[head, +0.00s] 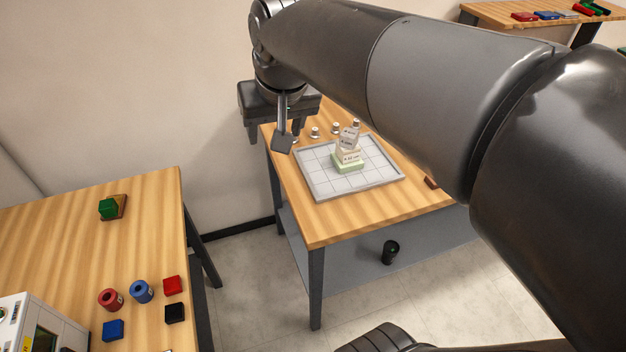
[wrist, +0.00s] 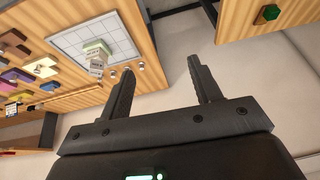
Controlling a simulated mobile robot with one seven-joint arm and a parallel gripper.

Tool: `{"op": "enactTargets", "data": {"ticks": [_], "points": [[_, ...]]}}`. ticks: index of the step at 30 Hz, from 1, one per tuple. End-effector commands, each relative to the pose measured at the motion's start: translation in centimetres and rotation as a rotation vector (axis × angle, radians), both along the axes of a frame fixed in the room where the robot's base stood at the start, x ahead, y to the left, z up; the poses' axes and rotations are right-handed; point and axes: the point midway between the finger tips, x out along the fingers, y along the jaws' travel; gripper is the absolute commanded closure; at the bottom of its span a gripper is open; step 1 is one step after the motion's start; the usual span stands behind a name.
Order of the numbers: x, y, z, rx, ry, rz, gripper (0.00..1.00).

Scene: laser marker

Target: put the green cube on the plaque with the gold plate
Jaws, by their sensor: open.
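The green cube (head: 107,208) is on the left table in the head view, seated on a small brown plaque (head: 122,203) with a gold-coloured face partly showing. The cube covers most of that plaque, so its plate is largely hidden. The cube also shows at the upper right of the wrist view (wrist: 271,12), on the brown plaque (wrist: 259,17). My gripper (head: 280,138) is open and empty, over the far-left corner of the middle table near the wall, well away from the cube. Its two fingers spread apart in the wrist view (wrist: 160,68).
The middle table holds a grey gridded tray (head: 375,182) with a stacked pale green and white block (head: 348,160) and several small white knobs. Red and blue rings (head: 141,291), small coloured blocks and a white machine (head: 35,325) stand on the left table. A floor gap separates the tables.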

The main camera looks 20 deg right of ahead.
Motion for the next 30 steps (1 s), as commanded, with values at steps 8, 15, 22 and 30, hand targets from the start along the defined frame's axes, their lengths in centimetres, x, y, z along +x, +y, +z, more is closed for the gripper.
{"op": "enactTargets", "data": {"ticks": [8, 15, 22, 30], "points": [[-8.7, -3.4, -5.0, -0.031, -0.067, -0.011, 0.42], [-11.5, -4.2, -7.5, -0.046, -0.089, -0.012, 0.42], [-11.7, -4.2, -7.7, -0.046, -0.088, -0.011, 0.42], [-11.6, -4.2, -7.6, -0.046, -0.088, -0.011, 0.42]]}}
